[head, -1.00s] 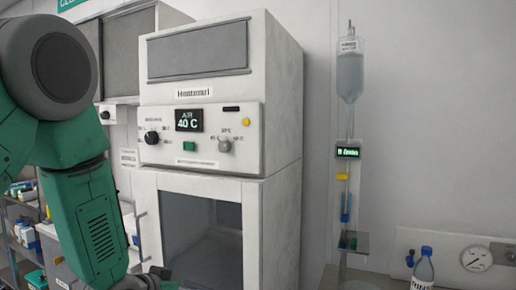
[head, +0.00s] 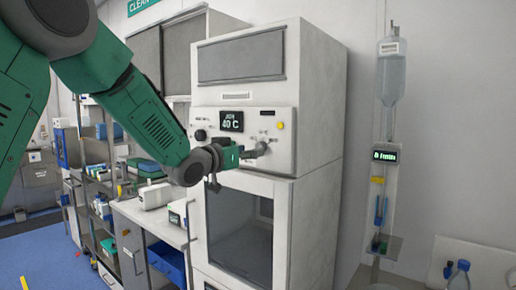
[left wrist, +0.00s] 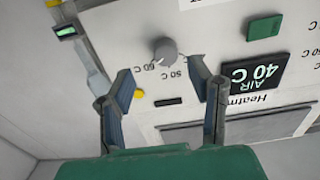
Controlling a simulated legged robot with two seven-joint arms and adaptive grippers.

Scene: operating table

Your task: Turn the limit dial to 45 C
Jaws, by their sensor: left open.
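The warming cabinet (head: 315,110) has a control panel with a display (head: 231,121) reading 40 C. A grey dial (left wrist: 165,51) with a pointer shows upside down in the left wrist view, with 50 C and 60 C marks near it. A black dial (head: 200,135) sits at the panel's left. My left gripper (head: 257,151) is at the panel's right side, in front of the grey dial, which it partly hides in the head view. In the left wrist view my left gripper (left wrist: 161,68) is open, its fingers spread toward the grey dial and nothing between them. My right gripper is out of view.
A yellow button (head: 280,125) and a green button (left wrist: 264,27) are on the panel. The glass door (head: 240,235) is below. A drip stand with a fluid bag (head: 391,78) is at right. A shelf and counter (head: 140,212) stand at left.

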